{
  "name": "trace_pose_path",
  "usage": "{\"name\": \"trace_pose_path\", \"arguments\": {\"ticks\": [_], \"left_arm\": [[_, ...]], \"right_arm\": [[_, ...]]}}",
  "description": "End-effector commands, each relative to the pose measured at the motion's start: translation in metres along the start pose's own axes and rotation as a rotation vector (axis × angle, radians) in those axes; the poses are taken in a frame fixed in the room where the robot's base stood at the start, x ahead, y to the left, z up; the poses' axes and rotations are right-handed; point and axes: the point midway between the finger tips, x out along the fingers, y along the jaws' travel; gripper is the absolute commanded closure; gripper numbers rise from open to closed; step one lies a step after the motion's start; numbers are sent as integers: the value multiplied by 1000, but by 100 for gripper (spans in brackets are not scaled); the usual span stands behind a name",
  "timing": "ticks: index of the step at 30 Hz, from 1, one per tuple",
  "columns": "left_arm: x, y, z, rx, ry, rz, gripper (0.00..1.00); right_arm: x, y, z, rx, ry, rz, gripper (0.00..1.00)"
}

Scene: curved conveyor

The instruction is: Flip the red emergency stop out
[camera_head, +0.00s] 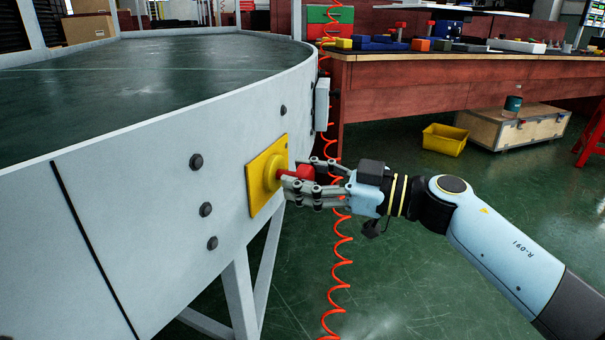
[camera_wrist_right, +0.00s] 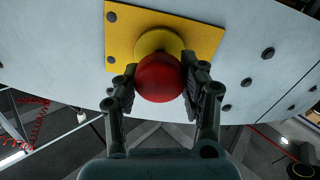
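The red emergency stop (camera_head: 302,173) is a red knob on a round yellow base. The base sits on a square yellow plate (camera_head: 257,198) fixed to the conveyor's pale outer wall. My right gripper (camera_head: 304,174) reaches in from the right with its fingers on either side of the knob. In the right wrist view the red knob (camera_wrist_right: 159,78) fills the gap between the two fingers, which appear to touch it on both sides. The fingers partly cover the knob in the head view. My left gripper is not in view.
The grey curved conveyor (camera_head: 170,128) fills the left side. A red coiled hose (camera_head: 342,240) hangs just behind my right gripper. A red workbench (camera_head: 440,75) with assorted parts stands behind. A yellow bin (camera_head: 444,140) and a wooden crate (camera_head: 510,130) are on the green floor.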

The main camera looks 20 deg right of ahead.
Motion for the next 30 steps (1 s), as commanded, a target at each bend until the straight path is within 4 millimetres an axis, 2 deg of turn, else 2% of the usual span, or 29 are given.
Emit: {"name": "trace_pose_path", "arguments": {"ticks": [1, 6, 14, 17, 20, 30], "left_arm": [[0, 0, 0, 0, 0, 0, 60], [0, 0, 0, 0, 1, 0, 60], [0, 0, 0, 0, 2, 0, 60], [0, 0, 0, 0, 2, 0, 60], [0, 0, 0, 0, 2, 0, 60], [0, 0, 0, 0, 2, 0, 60]], "right_arm": [[-2, -2, 2, 1, -5, -5, 53], [-1, -1, 2, 0, -4, -3, 32], [-2, -1, 1, 0, -3, -2, 32], [-9, -1, 2, -2, -5, -2, 32], [-25, -1, 3, -1, -8, -3, 32], [-100, -2, 3, 1, -10, -6, 32]]}}
